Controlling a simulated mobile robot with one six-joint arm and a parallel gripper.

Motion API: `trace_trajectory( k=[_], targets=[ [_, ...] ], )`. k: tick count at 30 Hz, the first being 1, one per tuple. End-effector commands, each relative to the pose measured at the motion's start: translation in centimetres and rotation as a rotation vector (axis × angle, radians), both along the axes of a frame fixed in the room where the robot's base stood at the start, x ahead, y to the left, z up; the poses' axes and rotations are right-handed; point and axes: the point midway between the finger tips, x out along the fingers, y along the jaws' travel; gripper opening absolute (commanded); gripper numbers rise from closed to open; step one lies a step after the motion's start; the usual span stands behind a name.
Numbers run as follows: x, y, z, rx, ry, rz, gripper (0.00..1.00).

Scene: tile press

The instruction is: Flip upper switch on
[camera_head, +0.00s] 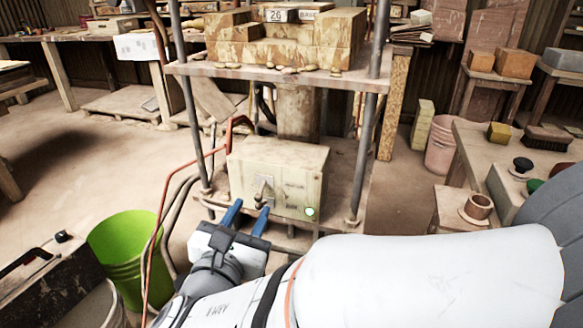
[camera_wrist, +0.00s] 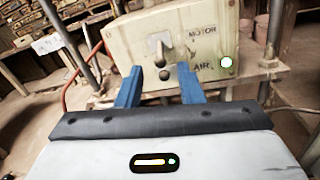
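A cream control box (camera_head: 300,165) sits on the lower shelf of the press frame. In the wrist view the box (camera_wrist: 118,42) has an upper switch (camera_wrist: 160,50), roughly level with the label MOTOR, and a lower switch (camera_wrist: 164,75) near the label AIR. In the head view the switches are small and dark; I cannot tell which way the upper lever points. My gripper (camera_head: 252,206) is in front of the box. In the wrist view my gripper (camera_wrist: 162,72) is open, its two blue fingers apart on either side of the lower switch, with nothing held between them.
A round white light (camera_wrist: 227,62) is on the box's lower right. Metal posts (camera_head: 362,150) of the press flank the box. Red and dark cables run at its left. A green bucket (camera_head: 122,250) stands left of my gripper. A table (camera_head: 475,145) is at the right.

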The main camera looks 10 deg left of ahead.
Motion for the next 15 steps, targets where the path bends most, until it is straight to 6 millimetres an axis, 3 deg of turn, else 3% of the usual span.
trace_trajectory(
  k=[6, 15],
  targets=[
    [3.2, -0.1, -0.2, 0.003, 0.001, -0.004, 0.34],
    [4.7, 0.0, -0.1, 0.001, 0.002, 0.000, 0.34]
  ],
)
